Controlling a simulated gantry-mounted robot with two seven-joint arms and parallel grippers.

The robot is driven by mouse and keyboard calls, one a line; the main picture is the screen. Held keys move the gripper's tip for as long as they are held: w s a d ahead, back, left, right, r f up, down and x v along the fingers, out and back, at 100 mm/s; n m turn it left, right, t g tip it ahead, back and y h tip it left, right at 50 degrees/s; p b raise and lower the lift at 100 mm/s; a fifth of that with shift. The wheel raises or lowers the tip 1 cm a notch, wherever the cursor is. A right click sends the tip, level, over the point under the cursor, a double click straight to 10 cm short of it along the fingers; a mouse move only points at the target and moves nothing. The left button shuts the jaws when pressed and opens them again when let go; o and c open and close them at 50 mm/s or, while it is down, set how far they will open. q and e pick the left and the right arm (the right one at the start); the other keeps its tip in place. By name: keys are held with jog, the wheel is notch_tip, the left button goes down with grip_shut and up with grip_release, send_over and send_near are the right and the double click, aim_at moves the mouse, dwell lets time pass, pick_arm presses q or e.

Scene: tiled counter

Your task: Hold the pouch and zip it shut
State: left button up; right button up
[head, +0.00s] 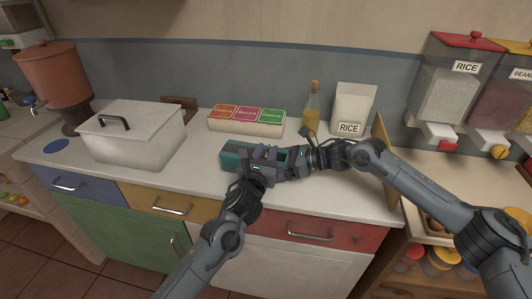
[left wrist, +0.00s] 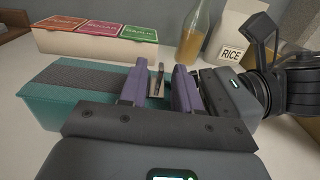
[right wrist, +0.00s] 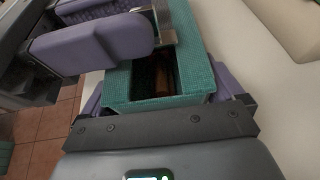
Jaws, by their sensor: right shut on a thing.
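The teal pouch (head: 230,156) lies on the counter in the head view, partly hidden by both grippers. A grey strip (left wrist: 97,76) runs along its top in the left wrist view. In the right wrist view the near end of the pouch (right wrist: 150,105) has a dark opening with something brown inside. My left gripper (left wrist: 159,72) is over the pouch top, its purple fingers apart on either side of a small metal pull tab (left wrist: 158,80). My right gripper (head: 292,160) is shut on the right end of the pouch, one finger on each side.
A box of colored packets (head: 246,122), a bottle (head: 312,107) and a rice bag (head: 351,108) stand behind the pouch. A white lidded bin (head: 130,140) stands left. Counter between bin and pouch is clear. A wooden board (head: 381,145) is at the right.

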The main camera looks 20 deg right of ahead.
pick_arm(q)
jog(key=v, duration=1.2)
dwell(0.3)
dwell(0.3)
notch_tip(320, 180, down, 5)
jog(key=n+g+y, duration=0.1)
jog(key=g+y, duration=0.1)
jog(key=g, duration=0.1)
notch_tip(320, 180, up, 10)
jog(key=w+d+m, duration=0.1)
jog(key=w+d, duration=0.1)
jog(key=shift+g+y, duration=0.3)
jog(key=shift+y, duration=0.1)
jog(key=x, duration=1.1)
jog(key=shift+w+a, duration=0.1)
jog(key=shift+w, duration=0.05)
jog(key=shift+c, duration=0.5)
